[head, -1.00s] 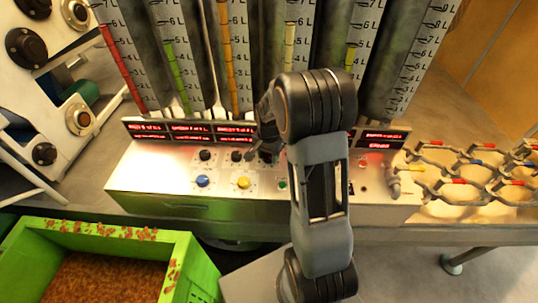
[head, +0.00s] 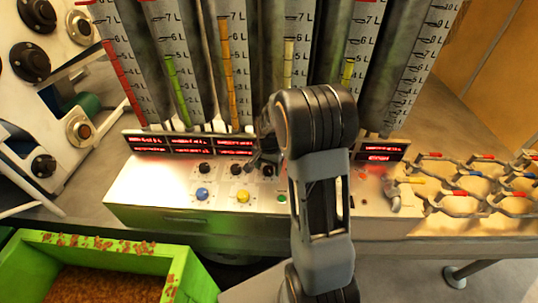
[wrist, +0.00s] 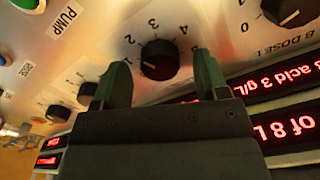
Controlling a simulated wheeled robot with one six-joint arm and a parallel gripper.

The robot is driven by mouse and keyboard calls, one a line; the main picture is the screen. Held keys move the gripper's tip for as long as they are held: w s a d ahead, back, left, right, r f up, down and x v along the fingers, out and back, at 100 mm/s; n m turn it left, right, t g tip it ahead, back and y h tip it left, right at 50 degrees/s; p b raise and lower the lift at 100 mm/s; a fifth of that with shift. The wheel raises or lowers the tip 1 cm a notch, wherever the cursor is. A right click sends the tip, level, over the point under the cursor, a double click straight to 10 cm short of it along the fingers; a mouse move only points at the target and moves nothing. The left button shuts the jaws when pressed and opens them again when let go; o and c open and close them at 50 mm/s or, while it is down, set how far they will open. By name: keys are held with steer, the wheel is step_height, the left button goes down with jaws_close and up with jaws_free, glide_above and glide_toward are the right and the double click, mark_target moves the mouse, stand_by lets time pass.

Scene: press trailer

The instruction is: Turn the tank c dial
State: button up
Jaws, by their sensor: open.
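A black round dial (wrist: 160,60) with a white pointer line and a number scale shows in the wrist view, on the white panel. Its name label is not visible; it is beside the dial (wrist: 290,12) marked B DOSE L, so it appears to be the tank C dial. It also shows in the head view as the third black knob (head: 267,170). My gripper (wrist: 160,80) is open, its two green-tipped fingers on either side of the dial's lower part in the picture. I cannot tell whether they touch it. In the head view my arm partly hides the gripper (head: 256,164).
More dials (wrist: 87,94) and a PUMP label (wrist: 64,20) lie left in the wrist view. Red displays (head: 192,143) and upright tanks stand behind the panel. Blue (head: 202,194) and yellow (head: 243,196) buttons sit in front. A green crate (head: 190,265) stands lower left.

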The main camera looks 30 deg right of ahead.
mark_target(269, 168)
step_height(269, 168, up, 13)
stand_by(0.4)
stand_by(0.5)
